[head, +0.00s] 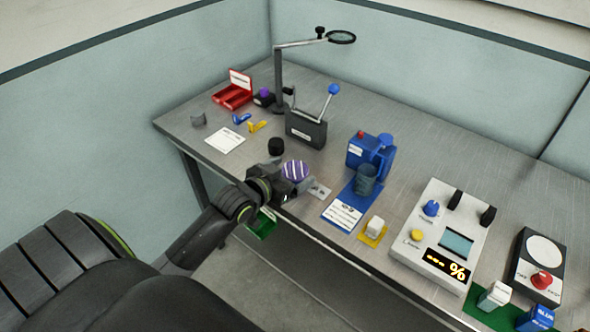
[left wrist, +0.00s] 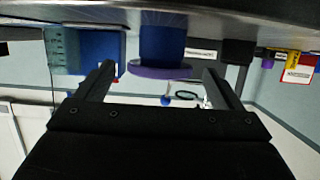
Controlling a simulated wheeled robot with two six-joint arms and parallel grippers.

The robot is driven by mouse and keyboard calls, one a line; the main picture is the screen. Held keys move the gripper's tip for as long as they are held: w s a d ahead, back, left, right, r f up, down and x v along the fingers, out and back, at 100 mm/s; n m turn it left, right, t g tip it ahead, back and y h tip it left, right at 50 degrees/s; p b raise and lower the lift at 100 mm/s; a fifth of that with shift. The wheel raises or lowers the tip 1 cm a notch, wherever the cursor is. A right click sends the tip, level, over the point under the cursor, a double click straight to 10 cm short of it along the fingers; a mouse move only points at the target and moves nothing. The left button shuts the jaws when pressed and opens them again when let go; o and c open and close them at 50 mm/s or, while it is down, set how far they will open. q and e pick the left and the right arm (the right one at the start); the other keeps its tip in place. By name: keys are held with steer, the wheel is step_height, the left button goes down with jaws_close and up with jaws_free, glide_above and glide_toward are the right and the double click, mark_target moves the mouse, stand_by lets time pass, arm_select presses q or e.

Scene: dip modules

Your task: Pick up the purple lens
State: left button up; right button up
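A round purple disc with pale stripes, which looks like the purple lens (head: 296,171), is near the front edge of the table. In the left wrist view, which is upside down, the purple lens (left wrist: 160,72) shows as a thin purple rim on a blue cylinder (left wrist: 163,40). My left gripper (head: 287,184) is right at the lens on its near side. In the left wrist view its two fingers (left wrist: 160,78) are apart, one on each side of the lens, with gaps visible. The gripper hides part of what is under the lens. My right gripper is not in view.
A black knob (head: 276,146) stands just behind the lens. A blue device with a grey cup (head: 367,178) and a white card (head: 343,215) are to the right. A lever box (head: 306,128) and a magnifier stand (head: 278,85) are farther back. The table front edge is close.

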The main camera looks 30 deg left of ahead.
arm_select(q)
steer(key=c, duration=1)
steer(key=shift+c, duration=0.2)
